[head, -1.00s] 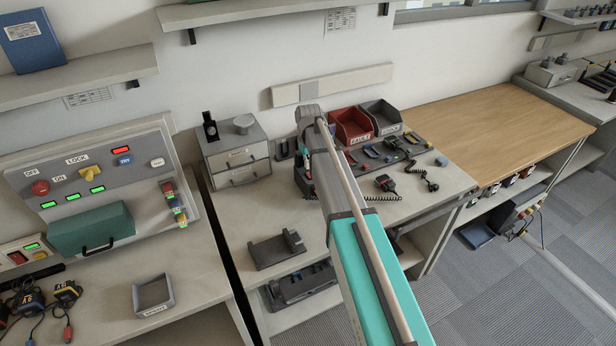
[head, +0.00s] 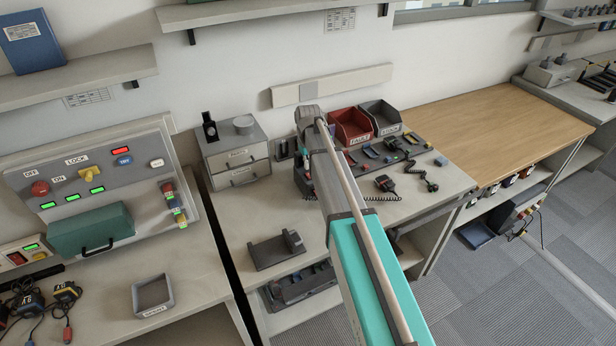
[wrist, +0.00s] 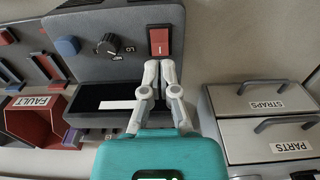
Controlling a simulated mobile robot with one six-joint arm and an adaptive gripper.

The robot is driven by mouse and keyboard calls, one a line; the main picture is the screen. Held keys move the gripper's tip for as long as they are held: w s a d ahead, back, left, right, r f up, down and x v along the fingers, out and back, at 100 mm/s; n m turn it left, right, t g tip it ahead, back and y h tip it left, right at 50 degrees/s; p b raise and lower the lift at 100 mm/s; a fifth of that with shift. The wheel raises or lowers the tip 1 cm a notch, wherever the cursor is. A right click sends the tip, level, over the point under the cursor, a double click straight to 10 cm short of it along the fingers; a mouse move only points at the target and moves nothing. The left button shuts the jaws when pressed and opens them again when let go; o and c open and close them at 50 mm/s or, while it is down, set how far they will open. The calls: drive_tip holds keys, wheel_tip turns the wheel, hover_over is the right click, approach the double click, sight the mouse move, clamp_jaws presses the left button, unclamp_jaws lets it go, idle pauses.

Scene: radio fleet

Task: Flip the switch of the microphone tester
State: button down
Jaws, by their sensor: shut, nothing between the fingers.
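In the wrist view, the microphone tester (wrist: 88,68) is a grey panel with a red rocker switch (wrist: 159,40) in a dark frame. A black knob (wrist: 108,45) and a blue button (wrist: 67,45) are to the left of the switch. A dark recess with a white strip lies below them. My gripper (wrist: 160,66) is shut and empty, its fingertips at the lower edge of the switch. I cannot tell whether they touch it or which way the rocker is tilted. In the head view my arm hides the gripper and most of the tester.
A drawer unit (head: 233,160) stands left of my arm's end; in the wrist view its drawers (wrist: 262,105) are at the right. A red bin (head: 352,127) and a grey bin (head: 381,117) stand at the back. Handheld radios (head: 386,184) lie right of my arm.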

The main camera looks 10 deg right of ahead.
sight(308, 174)
drive_tip(key=shift+f+b, duration=1.4)
idle(1.4)
drive_tip(key=shift+r, duration=0.1)
drive_tip(key=shift+r+p, duration=3.5)
drive_tip(key=shift+p, duration=0.05)
drive_tip(key=s+m, duration=0.3)
drive_tip(key=s, duration=2.4)
drive_tip(key=shift+s+d, duration=0.1)
